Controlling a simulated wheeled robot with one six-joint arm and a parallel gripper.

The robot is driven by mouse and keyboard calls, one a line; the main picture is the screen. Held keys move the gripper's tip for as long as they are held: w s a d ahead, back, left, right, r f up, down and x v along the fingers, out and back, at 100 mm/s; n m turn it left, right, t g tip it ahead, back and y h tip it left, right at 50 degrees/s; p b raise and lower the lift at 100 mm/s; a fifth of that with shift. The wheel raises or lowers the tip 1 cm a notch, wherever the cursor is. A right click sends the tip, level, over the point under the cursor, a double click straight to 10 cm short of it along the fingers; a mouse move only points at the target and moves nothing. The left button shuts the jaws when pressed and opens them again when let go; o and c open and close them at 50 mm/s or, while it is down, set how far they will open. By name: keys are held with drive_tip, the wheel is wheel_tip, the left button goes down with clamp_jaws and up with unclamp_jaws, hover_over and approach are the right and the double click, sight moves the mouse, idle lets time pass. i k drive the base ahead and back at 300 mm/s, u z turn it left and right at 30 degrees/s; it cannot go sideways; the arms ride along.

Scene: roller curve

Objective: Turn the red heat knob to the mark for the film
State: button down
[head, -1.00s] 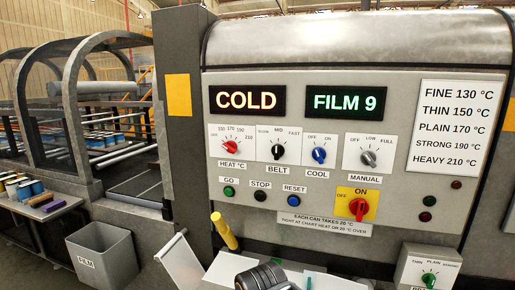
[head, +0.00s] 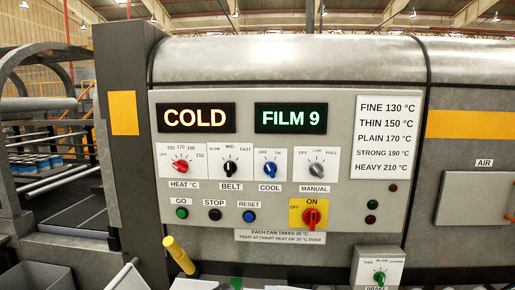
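The red heat knob (head: 181,166) is on the left of the control panel (head: 340,215), under the COLD display (head: 196,117). Its dial plate has an off mark and temperature marks up to 210; its exact pointing is too small to read surely. The green display (head: 291,117) reads FILM 9. The chart (head: 388,137) lists fine 130, thin 150, plain 170, strong 190 and heavy 210 °C. My gripper is not in view, and nothing touches the heat knob.
Belt (head: 230,168), cool (head: 269,169) and manual (head: 316,169) knobs sit right of the heat knob. Below are several buttons and a red switch (head: 312,216) on yellow. A yellow-handled thing (head: 179,255) stands up below the panel. A brake box (head: 378,268) is at lower right.

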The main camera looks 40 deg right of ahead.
sight(181, 165)
drive_tip(key=u, duration=0.5)
drive_tip(key=k, duration=1.15)
drive_tip(key=z, duration=0.25)
drive_tip(key=i, duration=1.6)
drive_tip(key=u, duration=0.8)
